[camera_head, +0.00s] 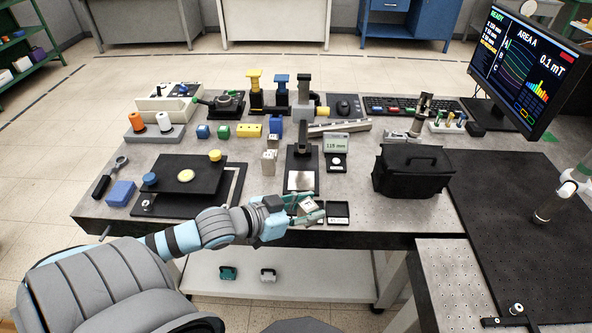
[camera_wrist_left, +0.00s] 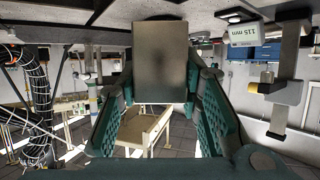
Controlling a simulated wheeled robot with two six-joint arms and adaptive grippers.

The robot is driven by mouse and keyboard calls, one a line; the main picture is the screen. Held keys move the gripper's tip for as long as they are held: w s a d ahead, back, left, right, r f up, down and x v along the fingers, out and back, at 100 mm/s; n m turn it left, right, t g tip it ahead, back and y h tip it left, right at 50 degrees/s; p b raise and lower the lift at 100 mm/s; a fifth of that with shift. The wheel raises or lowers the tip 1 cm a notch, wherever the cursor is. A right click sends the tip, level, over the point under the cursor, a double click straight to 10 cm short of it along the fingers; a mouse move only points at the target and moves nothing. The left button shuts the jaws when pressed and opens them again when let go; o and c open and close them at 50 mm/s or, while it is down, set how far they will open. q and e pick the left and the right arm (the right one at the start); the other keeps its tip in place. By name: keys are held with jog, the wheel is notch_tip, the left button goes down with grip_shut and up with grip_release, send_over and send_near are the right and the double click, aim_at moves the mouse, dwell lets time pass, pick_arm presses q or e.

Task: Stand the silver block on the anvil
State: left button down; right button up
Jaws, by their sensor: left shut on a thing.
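My left gripper (camera_head: 306,211) is shut on the silver block (camera_head: 308,205) near the front edge of the table. In the left wrist view the block (camera_wrist_left: 161,62) is a plain grey rectangle between the two green fingers. The anvil (camera_head: 300,181) is the bare silver plate on the black base of an upright gauge stand (camera_head: 303,143), just behind the gripper. The block is apart from it, in front. A small display reading 115 mm (camera_head: 336,144) stands beside the gauge; it also shows in the left wrist view (camera_wrist_left: 257,34). My right gripper is not in view.
Small silver blocks (camera_head: 269,162) stand left of the gauge. A black tray (camera_head: 338,213) lies right of the gripper, and a black bag (camera_head: 413,170) farther right. A black panel with yellow and blue knobs (camera_head: 185,174) is on the left.

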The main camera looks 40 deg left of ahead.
pick_arm(q)
jog(key=s+a+f+n+y, duration=0.1)
jog(key=a+f+n+y, duration=0.3)
jog(key=a+n+y, duration=0.35)
jog(key=m+b, duration=0.1)
send_over(301, 181)
jog(key=shift+w, duration=0.3)
notch_tip(301, 181, down, 3)
jog(key=shift+s+f+b, duration=0.15)
jog(key=shift+b, duration=0.5)
jog(key=c, duration=1.1)
grip_release()
jog(key=p+v, duration=0.3)
jog(key=v, duration=0.9)
